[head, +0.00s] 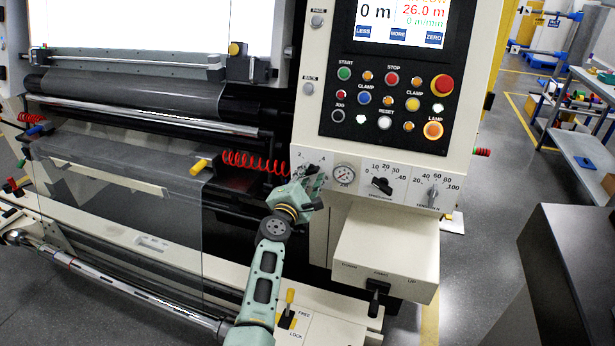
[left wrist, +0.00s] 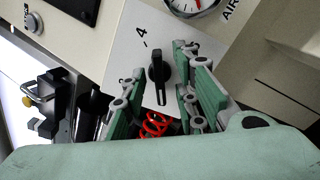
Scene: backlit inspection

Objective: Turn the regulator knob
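The regulator knob (left wrist: 158,71) is a small black pointer knob on a white plate beside the air gauge, in the left wrist view. A "4" mark shows by it. In the head view my gripper mostly hides this knob. My left gripper (head: 312,184) is at the panel's lower left, just in front of the regulator plate. In the left wrist view its two green fingers (left wrist: 160,66) are spread, one on each side of the knob, with gaps showing. Whether the fingertips reach the knob's depth is unclear. My right gripper is in neither view.
The air gauge (head: 344,174) sits right of the regulator plate, then a black dial knob (head: 381,185) and the tension knob (head: 433,195). A cream box (head: 385,245) with a lever juts out below. A red coiled hose (head: 255,162) hangs left of my gripper.

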